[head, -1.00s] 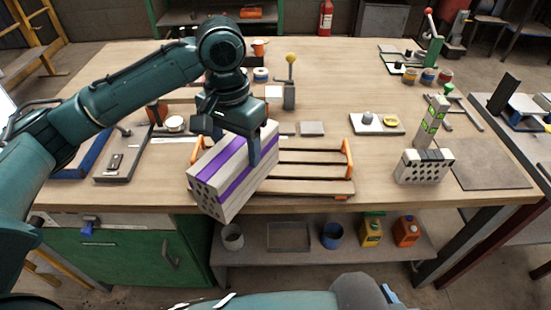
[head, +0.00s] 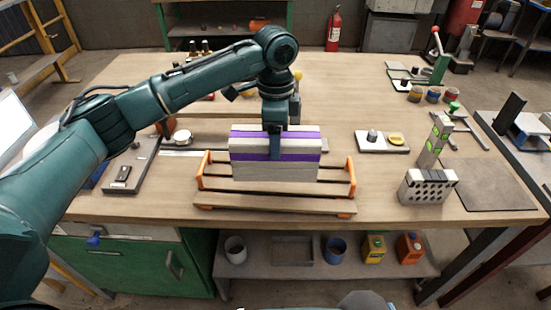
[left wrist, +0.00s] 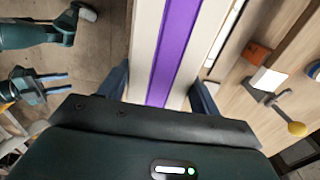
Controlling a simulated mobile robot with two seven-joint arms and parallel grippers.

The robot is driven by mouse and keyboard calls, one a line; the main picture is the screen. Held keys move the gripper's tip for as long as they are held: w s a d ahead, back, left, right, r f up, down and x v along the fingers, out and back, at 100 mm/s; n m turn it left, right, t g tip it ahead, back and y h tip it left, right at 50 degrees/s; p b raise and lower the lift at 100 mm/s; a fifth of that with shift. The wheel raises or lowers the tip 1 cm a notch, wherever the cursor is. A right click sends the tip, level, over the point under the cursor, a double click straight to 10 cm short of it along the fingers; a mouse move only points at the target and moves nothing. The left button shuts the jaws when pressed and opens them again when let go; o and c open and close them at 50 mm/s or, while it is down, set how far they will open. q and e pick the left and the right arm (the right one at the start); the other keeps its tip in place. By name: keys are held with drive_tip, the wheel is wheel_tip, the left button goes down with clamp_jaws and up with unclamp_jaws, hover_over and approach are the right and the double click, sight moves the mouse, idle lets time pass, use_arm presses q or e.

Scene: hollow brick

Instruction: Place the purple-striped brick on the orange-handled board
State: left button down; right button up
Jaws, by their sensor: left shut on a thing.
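The purple-striped brick (head: 248,157) is pale grey with purple bands and shows level, its long side facing me. My left gripper (head: 275,152) is shut on it from above, one finger over its front face. In the left wrist view the brick (left wrist: 147,50) lies between the two fingers of the left gripper (left wrist: 160,92). The orange-handled board (head: 285,204), a slatted wooden rack with orange end handles, is under the brick. I cannot tell whether brick and board touch. My right gripper (left wrist: 55,84) shows small in the left wrist view, fingers apart and empty.
A perforated pale brick (head: 428,188) and a green-marked upright block (head: 434,142) stand right of the board. A dark tray (head: 128,180) lies left. Bare tabletop shows at the front right of the board.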

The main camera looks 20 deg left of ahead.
use_arm(q)
drive_tip(key=shift+f, duration=2.75)
drive_tip(key=shift+f, duration=0.1)
drive_tip(key=shift+c, duration=1.6)
unclamp_jaws()
drive_tip(key=shift+f, duration=0.1)
wheel_tip(320, 180, up, 12)
drive_tip(key=shift+r, duration=0.15)
drive_tip(key=shift+s, duration=0.1)
